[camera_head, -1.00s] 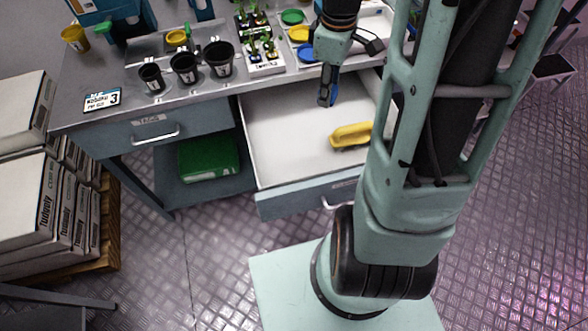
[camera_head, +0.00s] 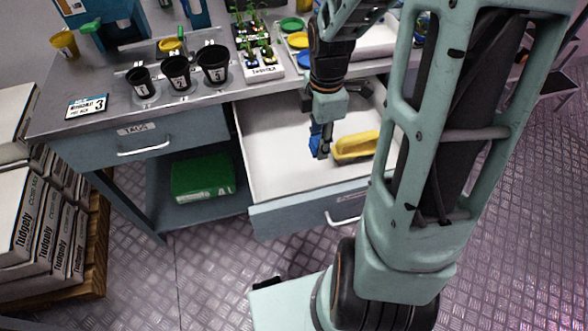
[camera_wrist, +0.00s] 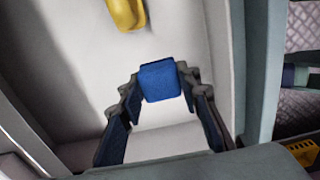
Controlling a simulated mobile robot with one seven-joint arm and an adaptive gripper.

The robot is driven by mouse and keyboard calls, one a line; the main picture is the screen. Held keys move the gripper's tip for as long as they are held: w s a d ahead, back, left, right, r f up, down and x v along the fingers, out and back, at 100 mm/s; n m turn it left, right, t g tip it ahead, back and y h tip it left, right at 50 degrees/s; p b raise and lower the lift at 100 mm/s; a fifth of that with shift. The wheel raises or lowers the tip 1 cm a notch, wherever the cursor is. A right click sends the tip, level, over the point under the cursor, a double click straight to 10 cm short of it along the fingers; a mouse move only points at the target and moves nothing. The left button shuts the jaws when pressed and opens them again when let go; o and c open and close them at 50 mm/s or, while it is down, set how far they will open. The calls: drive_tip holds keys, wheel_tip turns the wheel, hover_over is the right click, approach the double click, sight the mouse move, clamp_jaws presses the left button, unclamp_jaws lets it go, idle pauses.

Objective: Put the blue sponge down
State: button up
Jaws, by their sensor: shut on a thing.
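The blue sponge (camera_head: 315,144) is held at the tips of my gripper (camera_head: 321,150). In the wrist view the sponge (camera_wrist: 160,82) is a small blue block between the two fingertips of my gripper (camera_wrist: 161,92), which are shut on it. The gripper points down inside the open white drawer (camera_head: 275,160), left of a yellow brush-like thing (camera_head: 357,146). Whether the sponge touches the drawer floor I cannot tell.
The drawer's front panel (camera_head: 300,213) sticks out toward me. The drawer floor left of the gripper is bare. The yellow thing also shows in the wrist view (camera_wrist: 125,12). Black pots (camera_head: 213,64) and a seedling tray (camera_head: 262,70) stand on the worktop behind.

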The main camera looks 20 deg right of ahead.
drive_tip(key=b, duration=0.2)
hover_over(294, 175)
drive_tip(key=f, duration=0.6)
drive_tip(key=shift+d, duration=0.25)
drive_tip(key=shift+a+f+b, duration=0.15)
drive_tip(key=shift+f, duration=0.75)
drive_tip(key=shift+a+f+b, duration=0.1)
drive_tip(key=shift+f+b, duration=0.05)
drive_tip(key=shift+f, duration=0.7)
drive_tip(key=shift+f, duration=0.1)
drive_tip(key=shift+f, duration=0.15)
drive_tip(key=o, duration=1)
wheel_tip(294, 175, up, 12)
drive_tip(key=p, duration=0.3)
drive_tip(key=shift+r, duration=0.25)
